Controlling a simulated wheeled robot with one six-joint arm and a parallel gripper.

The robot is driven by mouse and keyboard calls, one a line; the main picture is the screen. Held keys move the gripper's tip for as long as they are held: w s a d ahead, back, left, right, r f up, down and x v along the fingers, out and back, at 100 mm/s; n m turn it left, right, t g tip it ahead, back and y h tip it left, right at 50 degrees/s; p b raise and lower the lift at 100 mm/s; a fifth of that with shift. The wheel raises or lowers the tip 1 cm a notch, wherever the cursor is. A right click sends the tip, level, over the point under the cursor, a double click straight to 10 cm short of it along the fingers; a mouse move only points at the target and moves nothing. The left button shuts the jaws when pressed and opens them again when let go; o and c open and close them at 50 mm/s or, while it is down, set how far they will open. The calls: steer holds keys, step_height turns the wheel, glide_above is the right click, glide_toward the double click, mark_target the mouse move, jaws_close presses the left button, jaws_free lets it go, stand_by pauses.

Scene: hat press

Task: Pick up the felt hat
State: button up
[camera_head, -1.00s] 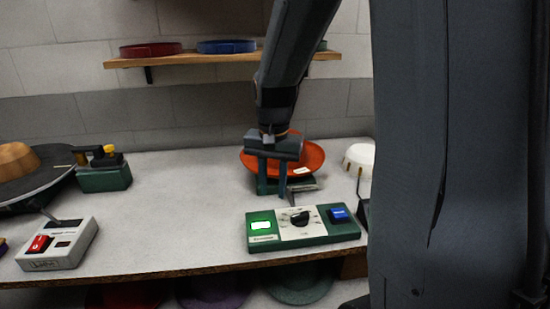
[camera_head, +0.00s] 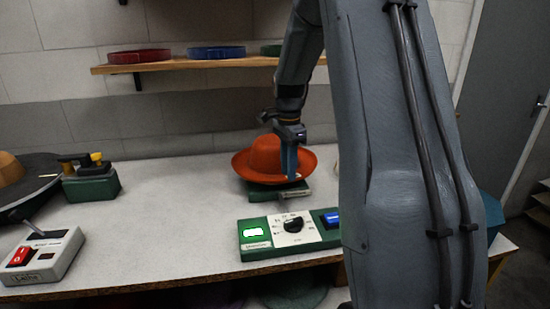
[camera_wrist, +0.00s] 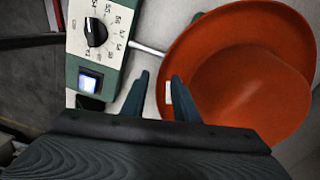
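The orange felt hat (camera_head: 262,152) sits crown up on a small green stand (camera_head: 292,190) on the bench. It fills the right of the wrist view (camera_wrist: 235,70), with a white tag on its brim. My gripper (camera_head: 289,172) points down at the right front of the hat, in front of its brim. In the wrist view my gripper's two fingers (camera_wrist: 160,78) are apart with nothing held between them. One finger overlaps the hat brim in the picture and the other lies outside its edge. I cannot tell whether they touch the hat.
A green control box (camera_head: 290,232) with a dial and buttons lies in front of the hat. At left are a switch box (camera_head: 42,256), a green device (camera_head: 91,184) and a round press with a tan block (camera_head: 10,167). A shelf (camera_head: 175,64) with coloured bands hangs behind.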

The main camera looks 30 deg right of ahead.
steer(key=shift+f, duration=1.05)
jaws_close()
step_height(320, 180, up, 10)
steer(key=b, duration=0.2)
stand_by(0.6)
